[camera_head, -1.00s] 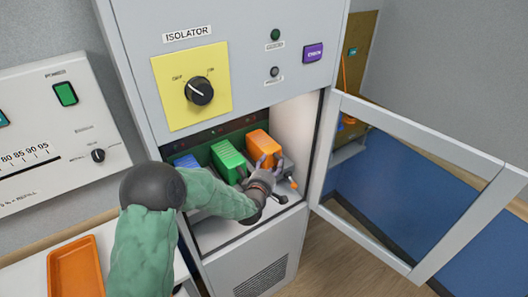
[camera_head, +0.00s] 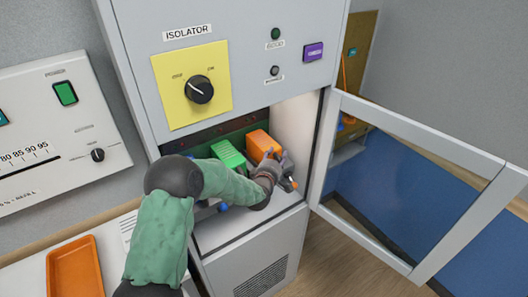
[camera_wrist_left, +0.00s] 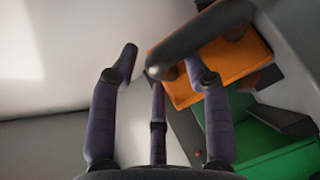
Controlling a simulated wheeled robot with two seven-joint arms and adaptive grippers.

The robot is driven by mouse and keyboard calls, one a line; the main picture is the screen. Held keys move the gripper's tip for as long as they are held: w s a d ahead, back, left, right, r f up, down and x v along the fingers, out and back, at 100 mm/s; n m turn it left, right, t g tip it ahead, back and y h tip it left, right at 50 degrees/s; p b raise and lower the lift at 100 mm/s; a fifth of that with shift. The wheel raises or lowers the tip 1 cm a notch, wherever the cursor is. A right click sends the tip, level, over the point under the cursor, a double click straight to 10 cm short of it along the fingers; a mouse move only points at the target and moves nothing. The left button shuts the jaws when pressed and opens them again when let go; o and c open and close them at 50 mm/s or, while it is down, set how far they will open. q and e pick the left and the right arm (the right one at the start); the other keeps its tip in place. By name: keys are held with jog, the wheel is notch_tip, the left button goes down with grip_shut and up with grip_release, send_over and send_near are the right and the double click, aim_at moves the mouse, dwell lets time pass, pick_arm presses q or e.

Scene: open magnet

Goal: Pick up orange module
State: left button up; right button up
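The orange module (camera_head: 260,143) sits in the rightmost place of the row in the open cabinet bay. My left gripper (camera_head: 281,167) is at its front right side. In the left wrist view the orange module (camera_wrist_left: 228,72) fills the upper right, with a dark bar-like handle (camera_wrist_left: 200,43) across it. The fingers of my left gripper (camera_wrist_left: 163,72) are spread apart, and the handle's end lies near the fingertips. I cannot tell whether they touch it. My right gripper is not in view.
The green module (camera_head: 228,156) stands directly left of the orange one; it also shows in the wrist view (camera_wrist_left: 265,150). My arm covers most of the blue module's place. The glazed cabinet door (camera_head: 420,180) stands open at right. An orange tray (camera_head: 76,270) lies at lower left.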

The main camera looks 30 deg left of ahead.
pick_arm(q)
grip_shut()
jog(key=shift+r, duration=0.1)
